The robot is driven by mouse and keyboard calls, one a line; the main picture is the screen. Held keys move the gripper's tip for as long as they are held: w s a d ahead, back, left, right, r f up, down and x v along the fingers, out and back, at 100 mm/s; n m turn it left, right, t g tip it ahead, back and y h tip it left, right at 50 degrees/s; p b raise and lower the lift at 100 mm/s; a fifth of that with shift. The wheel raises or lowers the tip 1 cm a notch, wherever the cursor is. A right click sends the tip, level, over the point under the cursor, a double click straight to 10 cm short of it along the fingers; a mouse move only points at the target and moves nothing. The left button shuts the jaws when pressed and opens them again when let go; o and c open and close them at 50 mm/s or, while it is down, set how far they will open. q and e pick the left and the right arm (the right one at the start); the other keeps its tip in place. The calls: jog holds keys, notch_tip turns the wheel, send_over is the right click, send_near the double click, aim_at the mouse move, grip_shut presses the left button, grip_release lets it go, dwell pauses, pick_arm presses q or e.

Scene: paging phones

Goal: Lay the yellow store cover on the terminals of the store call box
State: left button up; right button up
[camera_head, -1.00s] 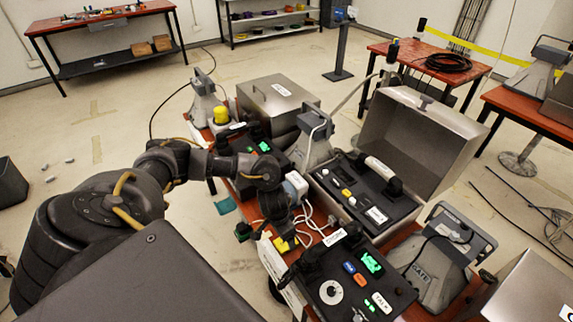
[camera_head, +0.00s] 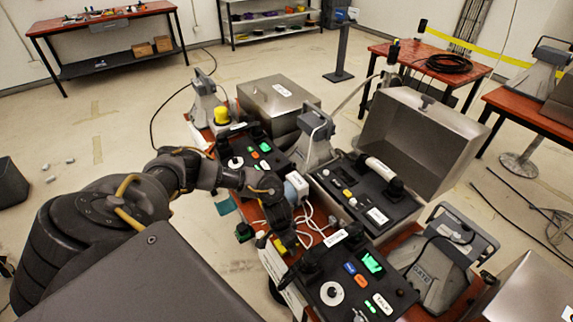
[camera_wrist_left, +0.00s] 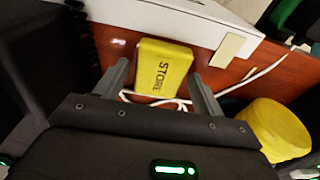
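The yellow store cover (camera_wrist_left: 162,68) is a small block lettered STORE. In the left wrist view it lies on the red-brown table top, between and beyond the finger ends. In the head view it shows as a yellow patch (camera_head: 289,243), partly hidden by my left gripper (camera_head: 283,226), which is over it. In the wrist view my left gripper (camera_wrist_left: 159,72) is open, with a finger on each side of the cover and nothing held. I cannot make out terminals.
A second black call box (camera_head: 255,155) stands behind my left arm. An open steel case (camera_head: 420,130) and a grey horn speaker (camera_head: 440,255) crowd the right. White cables (camera_wrist_left: 258,75) run beside the cover. A round yellow object (camera_wrist_left: 275,130) is close to the right finger.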

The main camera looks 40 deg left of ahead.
pick_arm(q)
jog(key=c, duration=0.9)
